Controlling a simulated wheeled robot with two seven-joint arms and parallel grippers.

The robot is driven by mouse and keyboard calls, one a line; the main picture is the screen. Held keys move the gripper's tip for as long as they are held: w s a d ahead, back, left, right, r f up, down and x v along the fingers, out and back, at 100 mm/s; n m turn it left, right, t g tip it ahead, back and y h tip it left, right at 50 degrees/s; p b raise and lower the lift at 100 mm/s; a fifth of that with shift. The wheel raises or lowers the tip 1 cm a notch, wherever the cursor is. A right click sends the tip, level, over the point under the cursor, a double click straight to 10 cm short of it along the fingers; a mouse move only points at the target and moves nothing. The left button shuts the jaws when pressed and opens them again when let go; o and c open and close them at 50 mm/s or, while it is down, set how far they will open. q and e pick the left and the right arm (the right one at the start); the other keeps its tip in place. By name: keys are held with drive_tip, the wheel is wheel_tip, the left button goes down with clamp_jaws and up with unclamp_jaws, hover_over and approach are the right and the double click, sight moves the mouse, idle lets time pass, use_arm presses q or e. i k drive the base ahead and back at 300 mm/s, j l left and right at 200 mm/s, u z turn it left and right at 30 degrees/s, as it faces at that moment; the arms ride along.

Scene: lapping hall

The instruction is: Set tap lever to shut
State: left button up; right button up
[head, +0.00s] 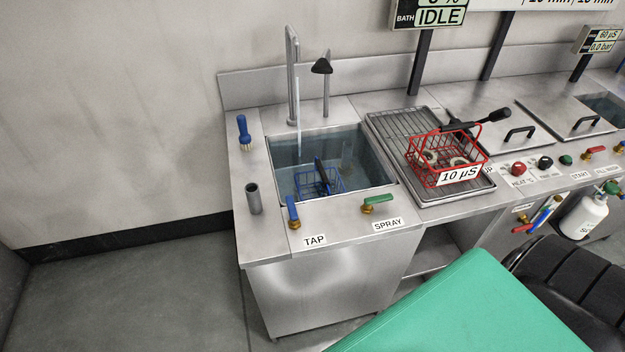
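The tap lever (291,208) is blue on a brass body, at the sink's front left beside the TAP label (314,240). Its handle points back towards the sink, roughly away from me. A tall steel tap (292,75) stands behind the sink (384,180). A pale stream of water (299,135) runs from its spout into the sink. A green lever (378,200) by the SPRAY label (387,225) lies sideways, pointing right. Neither of my grippers is in view.
A blue wire basket (318,182) sits in the sink. A blue brush (244,132) and a grey tube (254,198) stand left of it. A red basket (447,155) sits on the drain rack (398,135). A green surface (470,310) fills the lower right foreground.

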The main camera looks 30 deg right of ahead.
sight(292, 209)
drive_tip(key=z, duration=0.8)
